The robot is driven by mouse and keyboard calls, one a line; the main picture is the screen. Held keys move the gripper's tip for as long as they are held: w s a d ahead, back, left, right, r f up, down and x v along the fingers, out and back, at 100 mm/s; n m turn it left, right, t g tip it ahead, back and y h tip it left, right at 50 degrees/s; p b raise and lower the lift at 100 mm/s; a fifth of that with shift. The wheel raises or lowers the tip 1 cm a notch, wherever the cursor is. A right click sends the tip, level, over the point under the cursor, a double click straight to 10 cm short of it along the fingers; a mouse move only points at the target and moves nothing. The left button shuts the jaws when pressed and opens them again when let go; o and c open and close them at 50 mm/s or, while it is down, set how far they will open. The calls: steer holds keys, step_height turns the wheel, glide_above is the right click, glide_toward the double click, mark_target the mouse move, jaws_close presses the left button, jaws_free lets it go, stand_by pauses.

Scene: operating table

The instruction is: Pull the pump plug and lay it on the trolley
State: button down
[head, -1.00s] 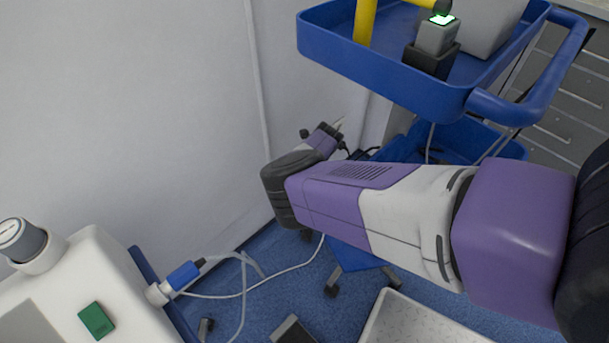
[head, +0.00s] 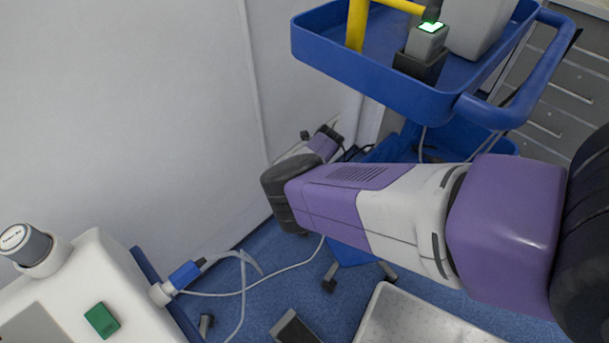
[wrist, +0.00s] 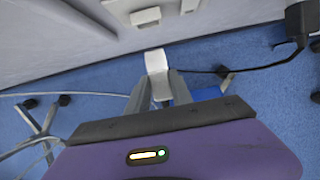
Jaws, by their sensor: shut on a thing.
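My gripper (wrist: 158,88) is shut on a white plug (wrist: 156,61), held between the fingertips in the wrist view. The plug appears apart from the white wall fitting (wrist: 145,17) beyond it. In the head view my gripper (head: 334,124) is low by the wall, left of the trolley, and the plug is too small to make out. The blue trolley (head: 375,80) stands at the upper right. Its upper tray holds a grey box with a lit green top (head: 427,42) and a yellow bar (head: 357,25). Its lower shelf (head: 448,140) is partly hidden by my arm.
A black plug (wrist: 299,20) with a black cord is on the wall at right in the wrist view. A white machine (head: 80,290) with a blue connector (head: 185,275) stands at lower left. Its pale cable lies on the blue floor. A pale platform (head: 420,322) is at the bottom.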

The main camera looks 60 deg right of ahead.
steer(key=p+v, duration=0.2)
steer(key=p, duration=0.1)
steer(key=p+v, duration=0.2)
steer(key=v, duration=0.1)
steer(key=p+v, duration=0.2)
steer(key=p, duration=0.1)
steer(key=shift+w+r+p, duration=0.2)
steer(key=shift+r+p, duration=0.1)
steer(key=shift+r, duration=0.15)
stand_by(0.6)
